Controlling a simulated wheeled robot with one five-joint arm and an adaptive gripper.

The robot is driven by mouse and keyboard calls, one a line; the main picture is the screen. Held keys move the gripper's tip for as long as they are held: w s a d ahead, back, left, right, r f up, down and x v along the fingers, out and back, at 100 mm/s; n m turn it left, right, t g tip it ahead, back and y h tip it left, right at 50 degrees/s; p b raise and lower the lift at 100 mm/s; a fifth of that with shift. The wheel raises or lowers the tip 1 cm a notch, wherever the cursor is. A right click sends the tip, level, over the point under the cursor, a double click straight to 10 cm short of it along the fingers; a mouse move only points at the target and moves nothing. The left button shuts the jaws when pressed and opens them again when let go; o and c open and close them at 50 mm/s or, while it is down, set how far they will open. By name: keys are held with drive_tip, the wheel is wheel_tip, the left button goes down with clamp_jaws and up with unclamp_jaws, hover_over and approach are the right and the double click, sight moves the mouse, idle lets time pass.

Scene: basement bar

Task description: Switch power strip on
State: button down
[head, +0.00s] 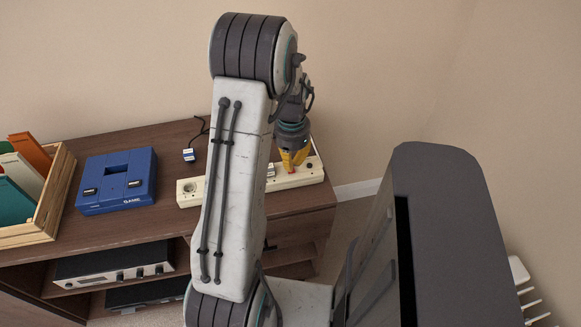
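The cream power strip (306,176) lies along the front part of the brown cabinet top in the head view. A round socket shows at its left end, and my arm covers part of its middle. A small red part (290,168) shows near its right end, just below my fingertips; it looks like the switch, but its position is too small to read. My gripper (292,158), with yellow fingers, points down over the right part of the strip. The fingers look close together, but their gap and any contact with the strip cannot be made out.
A blue console (117,181) sits on the cabinet (170,223) left of the strip. A small plug with a black cable (189,155) lies behind the strip. A wooden crate (50,208) of coloured sleeves stands far left. The wall is close behind.

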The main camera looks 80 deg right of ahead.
drive_tip(key=shift+f+b, duration=1.05)
drive_tip(key=shift+f, duration=0.25)
idle(0.6)
drive_tip(key=shift+r, duration=0.2)
drive_tip(key=shift+r+p, duration=2.65)
drive_tip(key=shift+r, duration=0.75)
